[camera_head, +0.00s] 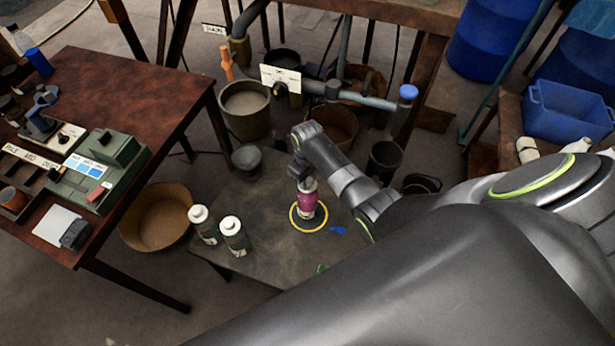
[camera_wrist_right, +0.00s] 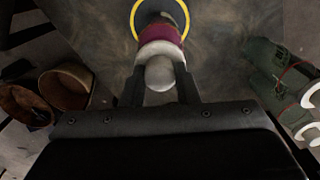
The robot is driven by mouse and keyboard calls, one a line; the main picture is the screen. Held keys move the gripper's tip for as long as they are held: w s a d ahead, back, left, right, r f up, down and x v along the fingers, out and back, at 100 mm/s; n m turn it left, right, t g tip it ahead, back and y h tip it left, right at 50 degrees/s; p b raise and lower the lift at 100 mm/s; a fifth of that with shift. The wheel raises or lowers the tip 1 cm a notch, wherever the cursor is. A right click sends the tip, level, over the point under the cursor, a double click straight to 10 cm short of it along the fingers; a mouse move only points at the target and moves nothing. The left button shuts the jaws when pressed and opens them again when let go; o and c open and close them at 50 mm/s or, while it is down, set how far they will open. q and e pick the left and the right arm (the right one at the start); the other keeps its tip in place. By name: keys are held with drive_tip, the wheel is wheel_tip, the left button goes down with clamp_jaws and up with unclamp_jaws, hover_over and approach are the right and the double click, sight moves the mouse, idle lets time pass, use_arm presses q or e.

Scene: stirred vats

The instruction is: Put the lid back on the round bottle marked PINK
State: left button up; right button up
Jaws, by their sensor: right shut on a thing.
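The round bottle (camera_head: 307,204) with a pink band and pale shoulder stands upright within a yellow ring (camera_head: 297,226) on the low dark table. In the right wrist view the pink band (camera_wrist_right: 160,35) shows beyond the fingers. My right gripper (camera_head: 305,180) is over the bottle's top. In the wrist view its fingers (camera_wrist_right: 160,76) are shut on a rounded white lid (camera_wrist_right: 160,73). The lid is in line with the bottle's top; I cannot tell whether it touches or is seated. The marking's wording is not readable. My left gripper is not in view.
Two white-topped bottles with dark green bands (camera_head: 204,224) (camera_head: 235,236) stand left of the ring. A small grey pot (camera_head: 246,160) is behind them. Blue scraps (camera_head: 337,231) lie right of the ring. A pipe with a blue knob (camera_head: 408,92) runs behind the table.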

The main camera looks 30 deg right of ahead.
drive_tip(key=shift+p, duration=0.5)
idle(0.8)
drive_tip(key=shift+f, duration=0.15)
idle(0.8)
drive_tip(key=shift+p, duration=0.3)
idle(0.5)
drive_tip(key=o, duration=1.5)
drive_tip(key=shift+r+p, duration=3.55)
drive_tip(key=shift+p, duration=0.3)
